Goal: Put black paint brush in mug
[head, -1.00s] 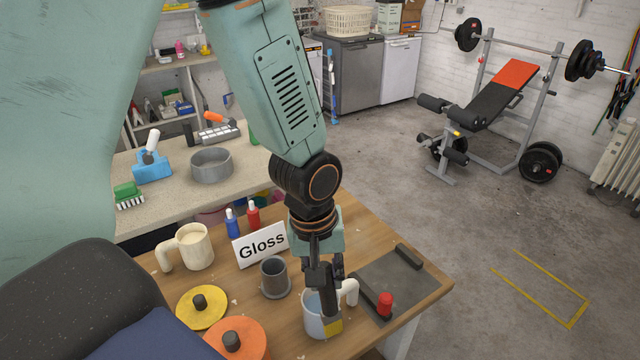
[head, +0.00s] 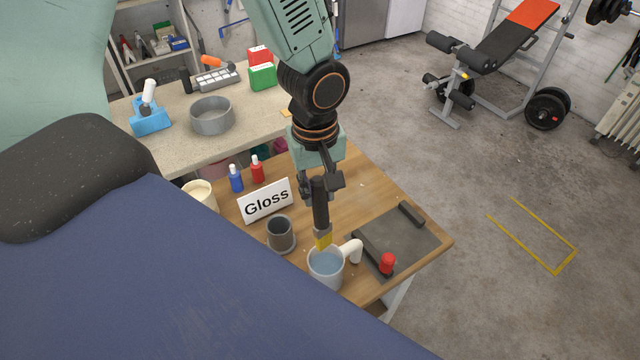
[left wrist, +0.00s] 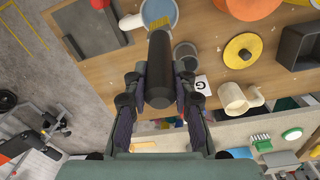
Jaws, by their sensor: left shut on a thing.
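My left gripper (head: 321,184) is shut on the black handle of the paint brush (head: 320,205). It holds the brush upright, yellow bristles down, at the far rim of a pale blue-grey mug (head: 314,278) with a white handle. I cannot tell whether the bristle tip is inside the rim or just behind it. The mug holds bluish liquid. In the left wrist view the black brush handle (left wrist: 158,65) lies between the fingers (left wrist: 160,88), and the mug (left wrist: 172,5) is partly hidden beyond it. My right gripper is out of view.
A dark grey cup (head: 281,235), a Gloss sign (head: 267,201) and a cream mug (head: 201,194) stand left of the brush. A dark board (head: 415,243) with a red-topped item (head: 387,263) lies right of the mug. Blue and red bottles stand behind the sign.

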